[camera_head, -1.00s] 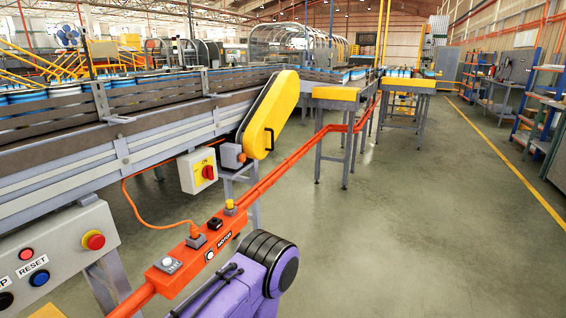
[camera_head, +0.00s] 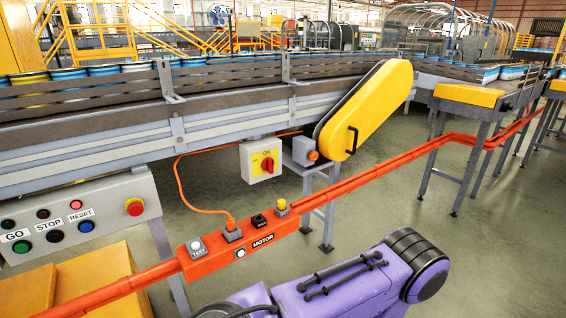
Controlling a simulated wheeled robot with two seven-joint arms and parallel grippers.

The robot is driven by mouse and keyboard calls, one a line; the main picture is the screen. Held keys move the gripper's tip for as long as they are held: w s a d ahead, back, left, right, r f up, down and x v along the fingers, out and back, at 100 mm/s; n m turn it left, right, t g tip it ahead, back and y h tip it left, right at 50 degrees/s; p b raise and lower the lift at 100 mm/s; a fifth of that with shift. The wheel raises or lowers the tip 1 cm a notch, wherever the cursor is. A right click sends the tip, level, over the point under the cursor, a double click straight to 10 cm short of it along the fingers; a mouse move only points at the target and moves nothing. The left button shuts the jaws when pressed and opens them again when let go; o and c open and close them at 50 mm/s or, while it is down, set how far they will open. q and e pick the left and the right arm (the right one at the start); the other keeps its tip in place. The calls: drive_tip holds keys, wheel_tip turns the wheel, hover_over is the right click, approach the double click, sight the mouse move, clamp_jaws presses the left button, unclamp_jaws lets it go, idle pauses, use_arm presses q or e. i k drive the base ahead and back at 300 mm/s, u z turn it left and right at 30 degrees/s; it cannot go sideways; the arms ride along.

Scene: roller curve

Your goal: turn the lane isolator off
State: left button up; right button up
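The lane isolator (camera_head: 262,160) is a pale box with a yellow face plate, mounted low beside the conveyor near the picture's middle. Its red rotary handle (camera_head: 267,165) sits below the word ON and looks upright, towards ON. An orange cable runs behind and beside the box. Neither of my grippers shows in the head view, and nothing touches the handle.
An orange rail with a MOTOR box (camera_head: 241,240) and small buttons crosses in front of the isolator. A grey panel (camera_head: 105,197) with GO, STOP and RESET buttons is at left. A yellow guard (camera_head: 375,107) stands right of the isolator. Cardboard-coloured boxes (camera_head: 94,272) lie at lower left.

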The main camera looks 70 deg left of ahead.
sight(268, 164)
drive_tip(key=u, duration=0.55)
drive_tip(key=i, duration=0.9)
drive_tip(key=u, duration=0.8)
